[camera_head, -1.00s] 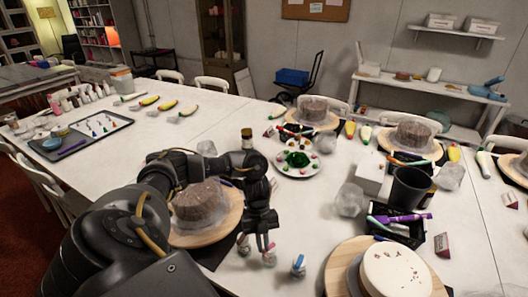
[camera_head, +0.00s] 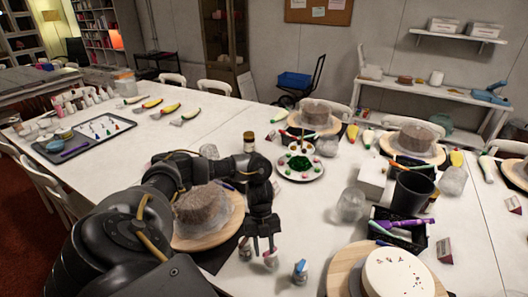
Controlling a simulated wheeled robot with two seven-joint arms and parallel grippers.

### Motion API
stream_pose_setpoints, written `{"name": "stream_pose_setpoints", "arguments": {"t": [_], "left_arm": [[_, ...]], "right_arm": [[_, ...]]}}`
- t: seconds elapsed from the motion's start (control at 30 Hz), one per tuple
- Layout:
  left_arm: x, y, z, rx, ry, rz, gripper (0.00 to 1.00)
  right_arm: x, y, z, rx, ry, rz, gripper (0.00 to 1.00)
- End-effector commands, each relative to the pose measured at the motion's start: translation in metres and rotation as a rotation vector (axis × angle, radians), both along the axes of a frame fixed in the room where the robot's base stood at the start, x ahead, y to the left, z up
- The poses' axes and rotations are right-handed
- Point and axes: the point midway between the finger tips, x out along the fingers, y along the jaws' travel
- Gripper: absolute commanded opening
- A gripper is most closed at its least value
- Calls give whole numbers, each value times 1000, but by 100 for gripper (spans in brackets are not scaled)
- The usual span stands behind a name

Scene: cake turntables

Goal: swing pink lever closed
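Several small silver pieces with coloured levers stand near the table's front edge. The middle one (camera_head: 271,262) has a pinkish-red lever at its top, directly at the fingertips of my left gripper (camera_head: 265,249). The gripper points down and partly covers this lever, so I cannot tell contact or the lever's exact angle. The finger gap is too small and dark to read. A piece with a blue lever (camera_head: 300,271) stands just to the right, and another silver piece (camera_head: 245,251) stands to the left, partly beside the gripper. My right gripper is out of view.
A brown cake (camera_head: 202,208) on a round wooden turntable (camera_head: 232,222) sits left of the gripper. A white cake (camera_head: 398,273) is at front right. A black tool tray (camera_head: 408,238), a dark cup (camera_head: 410,195) and a plate with coloured blobs (camera_head: 314,172) stand beyond.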

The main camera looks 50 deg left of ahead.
Motion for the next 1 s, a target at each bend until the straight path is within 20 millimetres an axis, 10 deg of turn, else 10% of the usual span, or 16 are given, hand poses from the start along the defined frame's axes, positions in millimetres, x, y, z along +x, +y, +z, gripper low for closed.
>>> {"name": "stream_pose_setpoints", "arguments": {"t": [1.0], "left_arm": [[21, 36, 99, 0, -1, 0, 31]], "right_arm": [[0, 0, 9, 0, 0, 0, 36]]}}
